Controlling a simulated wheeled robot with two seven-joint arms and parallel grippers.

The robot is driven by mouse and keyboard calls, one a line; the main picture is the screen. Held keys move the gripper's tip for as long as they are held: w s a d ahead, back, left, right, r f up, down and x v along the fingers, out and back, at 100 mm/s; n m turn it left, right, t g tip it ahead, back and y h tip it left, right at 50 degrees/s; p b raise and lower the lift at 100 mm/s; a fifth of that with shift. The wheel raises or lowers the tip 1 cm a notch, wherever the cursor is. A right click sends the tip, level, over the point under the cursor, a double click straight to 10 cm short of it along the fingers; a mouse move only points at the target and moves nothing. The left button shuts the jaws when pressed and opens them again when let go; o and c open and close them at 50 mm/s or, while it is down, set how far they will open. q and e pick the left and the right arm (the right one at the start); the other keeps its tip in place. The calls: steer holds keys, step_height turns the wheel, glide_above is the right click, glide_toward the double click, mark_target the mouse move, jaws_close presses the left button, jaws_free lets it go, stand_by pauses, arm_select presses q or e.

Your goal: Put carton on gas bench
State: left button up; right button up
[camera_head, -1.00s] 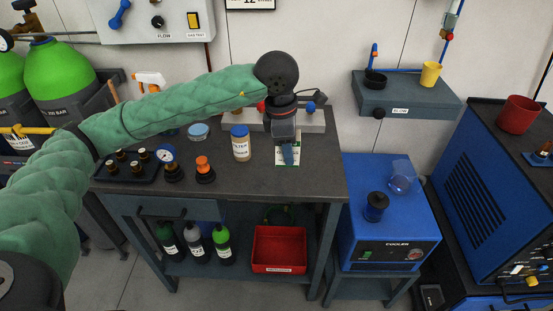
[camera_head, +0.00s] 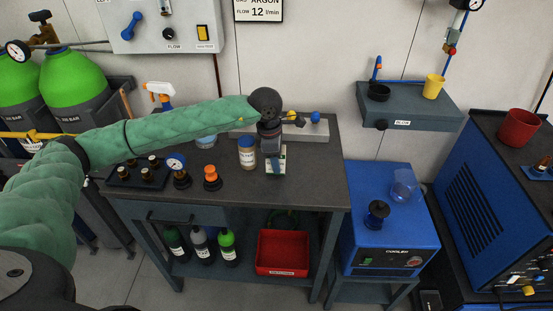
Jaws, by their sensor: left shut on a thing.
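My left gripper (camera_head: 272,160) points down over the right part of the dark-topped gas bench (camera_head: 310,170). It is shut on a small white and green carton (camera_head: 282,153). The gripper covers much of the carton, which looks upright. The carton's lower end is at or very near the bench top; I cannot tell whether it touches. My right gripper is not in view.
A filter jar (camera_head: 247,154) stands just left of the carton. A grey block (camera_head: 317,131) lies behind. The bench's right end is clear.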

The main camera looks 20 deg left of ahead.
arm_select(q)
steer(key=shift+f, duration=0.6)
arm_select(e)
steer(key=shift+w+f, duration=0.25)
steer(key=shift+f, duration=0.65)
arm_select(q)
steer(key=shift+f, duration=0.1)
steer(key=o, duration=1)
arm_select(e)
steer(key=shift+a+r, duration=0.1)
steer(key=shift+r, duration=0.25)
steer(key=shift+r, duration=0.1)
